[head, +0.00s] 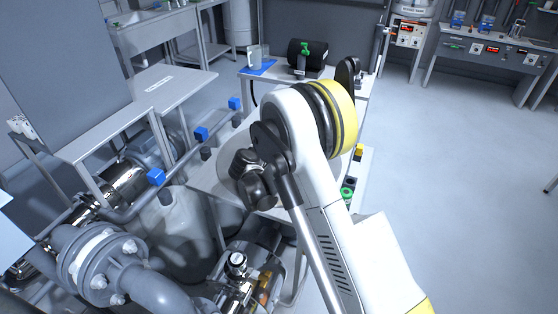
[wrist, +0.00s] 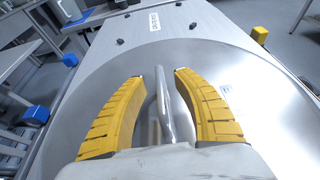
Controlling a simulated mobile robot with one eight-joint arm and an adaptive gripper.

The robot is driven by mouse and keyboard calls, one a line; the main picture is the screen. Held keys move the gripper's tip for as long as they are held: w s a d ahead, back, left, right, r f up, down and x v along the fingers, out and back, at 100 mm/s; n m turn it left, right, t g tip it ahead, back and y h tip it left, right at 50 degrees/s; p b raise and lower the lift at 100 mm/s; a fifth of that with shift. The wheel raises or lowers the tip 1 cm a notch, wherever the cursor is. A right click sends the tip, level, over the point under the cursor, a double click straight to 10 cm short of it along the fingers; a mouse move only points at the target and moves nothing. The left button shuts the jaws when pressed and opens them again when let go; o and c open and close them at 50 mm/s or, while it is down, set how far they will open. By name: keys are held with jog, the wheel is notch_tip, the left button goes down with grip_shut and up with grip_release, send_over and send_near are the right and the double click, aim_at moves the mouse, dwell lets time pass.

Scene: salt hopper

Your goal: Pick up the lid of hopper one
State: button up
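A large round metal lid (wrist: 265,120) fills most of the wrist view, set in a flat metal top. A bar handle (wrist: 161,100) stands up from the lid. My gripper (wrist: 160,73) has its two yellow ridged fingers on either side of the handle, apart, with a gap showing on both sides. No firm contact with the handle shows. In the head view my arm and wrist cover most of the lid, and the fingers are hidden.
The metal top (wrist: 205,20) carries a small label (wrist: 153,21), too small to read surely. Blue valve handles (head: 201,134) line a pipe at left. A bench with a black cylinder (head: 306,54) stands behind. Pipes and a flange (head: 100,262) crowd the lower left. The floor at right is clear.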

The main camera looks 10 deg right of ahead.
jog(key=b+x, duration=0.1)
jog(key=x, duration=0.3)
jog(key=shift+w+d+f+b, duration=0.1)
jog(key=shift+f+b, duration=0.05)
jog(key=shift+b, duration=0.2)
grip_shut()
jog(key=shift+r, duration=0.3)
